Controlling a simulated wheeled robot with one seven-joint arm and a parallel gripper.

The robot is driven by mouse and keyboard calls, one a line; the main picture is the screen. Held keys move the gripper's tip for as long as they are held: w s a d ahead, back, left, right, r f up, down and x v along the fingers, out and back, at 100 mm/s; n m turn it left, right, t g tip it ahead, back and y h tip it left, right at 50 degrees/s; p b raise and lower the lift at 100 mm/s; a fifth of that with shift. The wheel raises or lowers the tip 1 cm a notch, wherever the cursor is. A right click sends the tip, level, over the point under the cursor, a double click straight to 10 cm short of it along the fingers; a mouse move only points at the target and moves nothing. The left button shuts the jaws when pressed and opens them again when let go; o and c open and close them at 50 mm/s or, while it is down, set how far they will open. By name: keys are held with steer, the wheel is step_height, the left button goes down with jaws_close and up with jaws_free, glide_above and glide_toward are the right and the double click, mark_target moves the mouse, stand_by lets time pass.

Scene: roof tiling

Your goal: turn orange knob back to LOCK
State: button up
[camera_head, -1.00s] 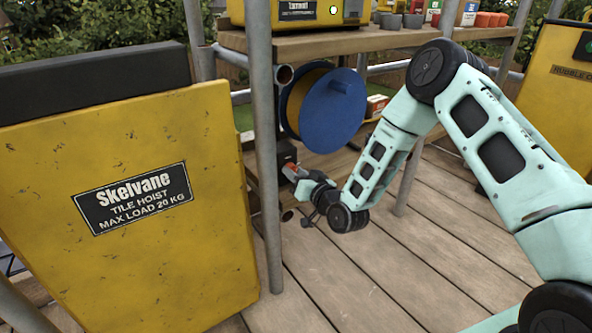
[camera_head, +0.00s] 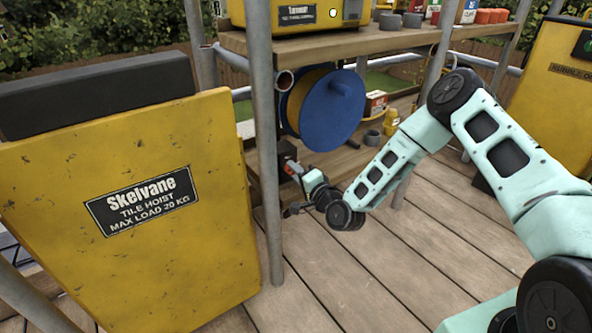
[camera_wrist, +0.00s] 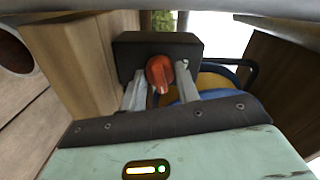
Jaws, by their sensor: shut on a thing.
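The orange knob (camera_wrist: 160,73) sits on the front of a dark box (camera_wrist: 155,48) in the wrist view, with a pale mark at its lower end. No LOCK lettering is readable. My gripper (camera_wrist: 161,80) is shut on the knob, one grey finger on each side of it. In the head view, my gripper (camera_head: 297,174) reaches the dark box (camera_head: 286,152) beside the scaffold post, below the blue reel. The knob is too small there to read its angle.
A scaffold post (camera_head: 264,140) stands just left of my gripper. The blue reel (camera_head: 331,108) hangs above it. The yellow tile hoist panel (camera_head: 200,250) fills the left. A wooden shelf (camera_head: 390,37) spans above. The plank floor (camera_head: 340,285) is clear.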

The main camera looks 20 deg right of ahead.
steer(key=shift+m+p, duration=0.3)
steer(key=shift+m, duration=1)
steer(key=o, duration=1)
steer(key=shift+c, duration=0.2)
steer(key=p+v, duration=0.4)
steer(key=v, duration=1.3)
steer(key=shift+s, duration=0.25)
